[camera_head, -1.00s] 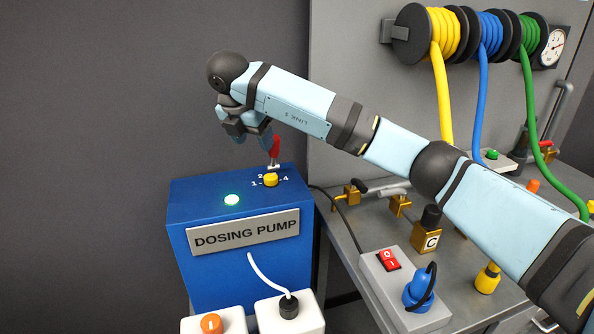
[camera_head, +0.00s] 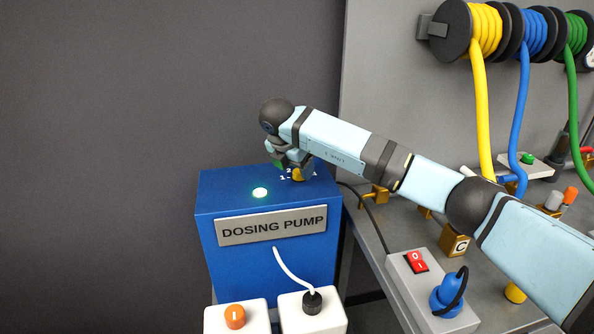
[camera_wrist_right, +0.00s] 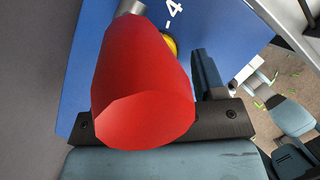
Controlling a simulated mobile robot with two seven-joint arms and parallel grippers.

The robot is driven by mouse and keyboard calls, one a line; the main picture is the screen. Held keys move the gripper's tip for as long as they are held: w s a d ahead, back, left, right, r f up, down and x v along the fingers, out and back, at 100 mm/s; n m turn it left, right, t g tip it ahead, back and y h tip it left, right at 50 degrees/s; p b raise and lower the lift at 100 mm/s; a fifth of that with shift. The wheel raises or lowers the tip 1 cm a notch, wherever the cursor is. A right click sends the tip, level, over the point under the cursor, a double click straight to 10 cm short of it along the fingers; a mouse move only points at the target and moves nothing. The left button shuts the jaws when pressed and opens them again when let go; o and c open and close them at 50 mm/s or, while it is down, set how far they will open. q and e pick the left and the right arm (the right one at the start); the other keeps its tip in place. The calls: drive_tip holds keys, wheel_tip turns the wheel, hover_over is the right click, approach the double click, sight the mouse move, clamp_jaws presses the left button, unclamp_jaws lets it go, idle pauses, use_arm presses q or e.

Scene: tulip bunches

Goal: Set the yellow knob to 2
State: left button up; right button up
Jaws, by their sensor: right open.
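The yellow knob (camera_head: 297,175) sits on top of the blue dosing pump (camera_head: 222,197), partly hidden behind my right gripper (camera_head: 288,160). White numbers ring it; 1 and 2 can be read in the head view, but its setting cannot. My right gripper is open, just above and at the knob; contact cannot be told. In the right wrist view a large red handle (camera_wrist_right: 143,85) on a grey metal stem fills the middle and hides most of the knob (camera_wrist_right: 171,47); a "4" shows beside it. One finger (camera_wrist_right: 206,75) shows right of the handle. My left gripper is out of view.
A green light (camera_head: 260,192) glows on the pump top. White boxes with an orange knob (camera_head: 235,316) and a black plug (camera_head: 312,301) stand in front. A grey bench with a red switch (camera_head: 416,261) and hose reels (camera_head: 485,30) is at right.

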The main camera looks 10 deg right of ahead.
drive_tip(key=shift+x, duration=0.75)
drive_tip(key=c, duration=0.9)
drive_tip(key=shift+n, duration=0.3)
drive_tip(key=n+b, duration=0.1)
drive_tip(key=n, duration=0.1)
drive_tip(key=n+t+y+b, duration=0.1)
drive_tip(key=shift+s+d+n, duration=0.15)
drive_tip(key=shift+d+n, duration=0.05)
drive_tip(key=shift+n, duration=0.2)
drive_tip(key=shift+d+n+t+y+b, duration=0.15)
drive_tip(key=shift+n+y+b, duration=0.3)
drive_tip(key=shift+n, duration=0.65)
drive_tip(key=shift+d+n+t+y+b, duration=0.15)
drive_tip(key=shift+n+y+b, duration=0.3)
drive_tip(key=shift+n, duration=0.65)
drive_tip(key=shift+a, duration=0.1)
